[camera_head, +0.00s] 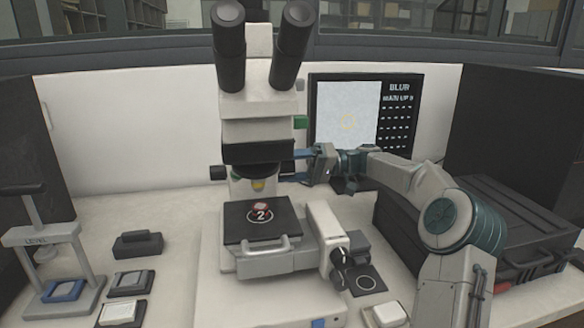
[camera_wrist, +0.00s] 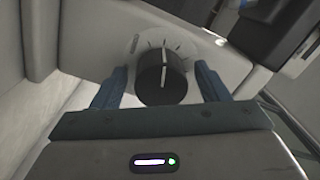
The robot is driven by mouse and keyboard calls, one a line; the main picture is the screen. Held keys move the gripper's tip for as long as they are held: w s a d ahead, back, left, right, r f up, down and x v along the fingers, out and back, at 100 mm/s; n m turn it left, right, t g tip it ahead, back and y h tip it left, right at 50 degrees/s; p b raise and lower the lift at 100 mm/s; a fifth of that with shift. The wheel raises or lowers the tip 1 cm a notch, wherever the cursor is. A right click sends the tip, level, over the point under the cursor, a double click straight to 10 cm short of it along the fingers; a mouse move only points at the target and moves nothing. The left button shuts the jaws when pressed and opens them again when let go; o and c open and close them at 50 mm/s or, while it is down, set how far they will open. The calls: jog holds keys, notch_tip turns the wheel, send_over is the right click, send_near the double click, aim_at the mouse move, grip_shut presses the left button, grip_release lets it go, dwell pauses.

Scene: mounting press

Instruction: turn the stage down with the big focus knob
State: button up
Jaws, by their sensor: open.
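The microscope stage (camera_head: 240,221) is a dark plate with a sample marked "2" (camera_head: 261,212) on it, below the objective (camera_head: 258,184). My gripper (camera_head: 297,167) is at the right side of the microscope head, above stage level. In the wrist view my open gripper (camera_wrist: 162,80) has one blue finger on each side of a black knob (camera_wrist: 162,78) with a white pointer line. Tick marks surround this knob. I cannot tell whether the fingers touch it, or whether it is the big focus knob. Two more dark knobs (camera_head: 341,255) sit low on the right of the stage.
A monitor (camera_head: 347,115) behind my arm reads "BLUR", with a smaller line below that looks like "MAIN UP 9". A black case (camera_head: 500,225) stands at right. A small press (camera_head: 45,235) and several small trays (camera_head: 130,283) are at left.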

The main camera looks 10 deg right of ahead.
jog(key=d+p, duration=0.2)
jog(key=d, duration=1.1)
jog(key=shift+w+d, duration=0.25)
jog(key=shift+d, duration=0.15)
jog(key=shift+f, duration=0.1)
